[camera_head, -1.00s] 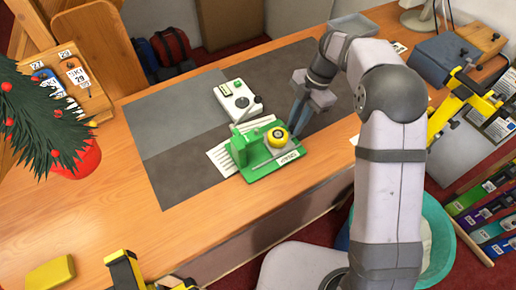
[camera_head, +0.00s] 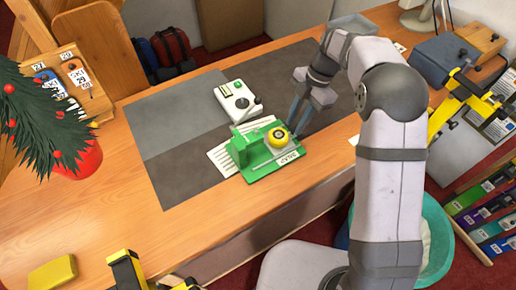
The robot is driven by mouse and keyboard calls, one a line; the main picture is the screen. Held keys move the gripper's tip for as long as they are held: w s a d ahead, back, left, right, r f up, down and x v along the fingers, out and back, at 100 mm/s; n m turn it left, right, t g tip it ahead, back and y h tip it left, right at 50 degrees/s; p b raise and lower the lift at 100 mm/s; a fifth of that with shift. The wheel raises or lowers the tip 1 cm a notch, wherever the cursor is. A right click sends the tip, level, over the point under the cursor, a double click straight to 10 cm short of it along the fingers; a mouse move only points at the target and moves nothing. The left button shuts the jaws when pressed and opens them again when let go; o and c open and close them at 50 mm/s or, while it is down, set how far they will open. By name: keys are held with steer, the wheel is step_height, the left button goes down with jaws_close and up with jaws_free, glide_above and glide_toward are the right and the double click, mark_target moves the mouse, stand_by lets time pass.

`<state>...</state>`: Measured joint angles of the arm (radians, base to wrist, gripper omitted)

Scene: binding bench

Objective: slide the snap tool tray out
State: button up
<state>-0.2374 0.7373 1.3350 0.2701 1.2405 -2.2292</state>
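The snap tool is a green device (camera_head: 254,156) with a yellow round dial (camera_head: 278,138) on its right side and a white label on its front edge. It stands on the dark mat, partly over a striped white sheet (camera_head: 218,160). The tray cannot be told apart from the green base at this size. My gripper (camera_head: 293,128) points down just right of and behind the yellow dial. Its blue-grey fingers show a narrow gap between them. I cannot tell whether the fingertips touch the tool.
A white box with a knob (camera_head: 237,101) stands behind the green tool. The grey and dark mat (camera_head: 180,182) is bare to the left and front. A small Christmas tree (camera_head: 40,125) in a red pot stands at the left. A yellow block (camera_head: 52,273) lies at the front left.

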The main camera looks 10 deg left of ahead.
steer(key=shift+r+p, duration=1.55)
steer(key=shift+r, duration=0.9)
steer(key=shift+r, duration=0.1)
step_height(320, 180, up, 4)
steer(key=p, duration=0.3)
